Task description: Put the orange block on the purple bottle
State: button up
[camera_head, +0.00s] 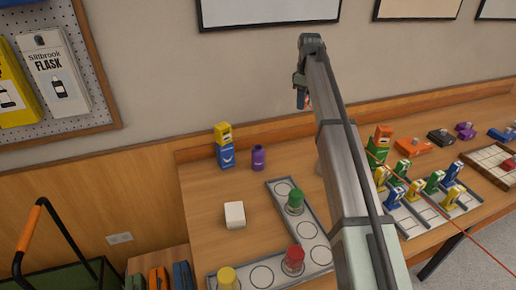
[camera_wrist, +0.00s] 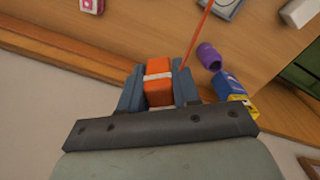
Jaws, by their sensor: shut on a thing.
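The orange block (camera_wrist: 158,90), with a pale band across it, sits between the two fingers of my gripper (camera_wrist: 158,78) in the wrist view. My gripper is shut on it. In the head view my gripper (camera_head: 302,95) is high above the back of the table, in front of the wall, and the block is mostly hidden there. The purple bottle (camera_head: 258,158) stands upright near the table's back edge, below and to the left of my gripper. It also shows in the wrist view (camera_wrist: 208,56), to the right of the held block and apart from it.
A yellow block on a blue one (camera_head: 226,155) stands just left of the bottle. A white block (camera_head: 234,215) and a grey tray with circles (camera_head: 262,276), bearing coloured pieces, lie in front. Several coloured figures stand right of my arm. Bare table surrounds the bottle's front.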

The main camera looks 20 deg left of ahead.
jog(key=s+a+n, duration=0.2)
jog(key=s+a, duration=0.8)
jog(key=a, duration=0.3)
send_over(258, 148)
notch_tip(258, 148, down, 4)
jog(key=shift+w+f, duration=0.15)
jog(key=shift+f, duration=5.35)
jog(key=shift+f, duration=0.15)
jog(key=o, duration=1)
jog(key=shift+o, duration=0.2)
notch_tip(258, 148, up, 12)
jog(key=shift+r, duration=0.2)
